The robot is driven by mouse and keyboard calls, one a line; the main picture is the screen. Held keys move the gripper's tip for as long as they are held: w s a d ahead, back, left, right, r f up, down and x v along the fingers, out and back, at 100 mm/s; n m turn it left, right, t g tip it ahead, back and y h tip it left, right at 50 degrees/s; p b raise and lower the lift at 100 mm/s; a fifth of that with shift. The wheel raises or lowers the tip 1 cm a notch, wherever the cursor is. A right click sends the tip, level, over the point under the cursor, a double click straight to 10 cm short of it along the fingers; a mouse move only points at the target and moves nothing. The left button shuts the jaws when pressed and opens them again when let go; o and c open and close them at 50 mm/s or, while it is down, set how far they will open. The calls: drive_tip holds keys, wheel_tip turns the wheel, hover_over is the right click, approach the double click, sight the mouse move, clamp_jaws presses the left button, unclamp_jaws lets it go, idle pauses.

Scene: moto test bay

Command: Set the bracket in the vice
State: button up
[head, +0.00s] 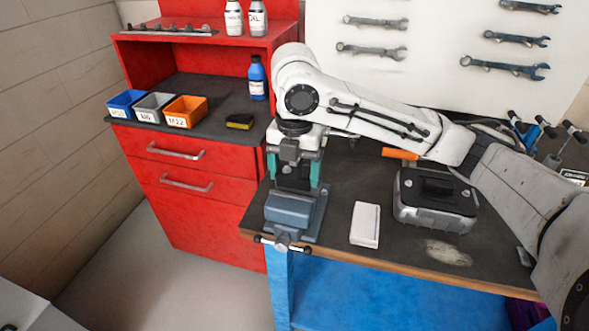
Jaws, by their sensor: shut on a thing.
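The blue-grey vice (290,208) stands at the front left corner of the workbench, with its screw and cross handle at the front edge. My gripper (294,178) points down directly above and behind the vice's front jaw. Its teal-padded fingers are shut on a dark grey piece, which I take to be the bracket (288,170). Only a small part of it shows between the fingers. The vice hides the lower part of this region, so I cannot tell whether the bracket touches the vice or sits between its jaws.
A white box (365,225) and a dark case (435,200) stand right of the vice on the workbench (340,190). The red cabinet (190,190) at left holds blue, grey and orange bins and a blue bottle (257,78). Wrenches hang on the white board (430,25).

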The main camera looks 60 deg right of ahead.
sight(295, 176)
drive_tip(key=shift+f+b, duration=1.35)
drive_tip(key=shift+f, duration=0.5)
drive_tip(key=o, duration=1.1)
wheel_tip(295, 176, up, 11)
drive_tip(key=shift+f, duration=0.1)
